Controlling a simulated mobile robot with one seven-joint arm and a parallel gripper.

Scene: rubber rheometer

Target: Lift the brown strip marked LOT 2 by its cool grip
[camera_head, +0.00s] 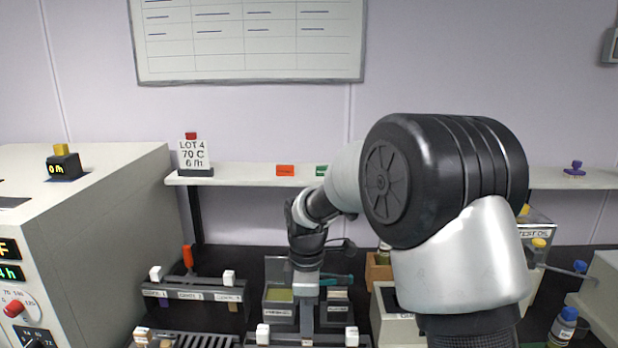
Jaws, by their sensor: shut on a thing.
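My gripper (307,322) points down over the bench at the lower middle, just behind the front rack (300,341) with white end posts. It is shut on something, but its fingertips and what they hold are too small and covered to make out. I cannot find a brown strip with a readable LOT 2 mark. A small brown piece (233,307) hangs under the labelled rack (192,292) on the left; no lot mark can be read on it. Small pale and brown blocks show at the slotted tray (205,340) at the lower left.
Two labelled bins (278,311) stand behind the gripper. A large beige machine (110,215) fills the left. A shelf (235,174) carries a LOT 4, 70 C card (195,154). My arm covers much of the right, where a blue-capped bottle (562,327) stands.

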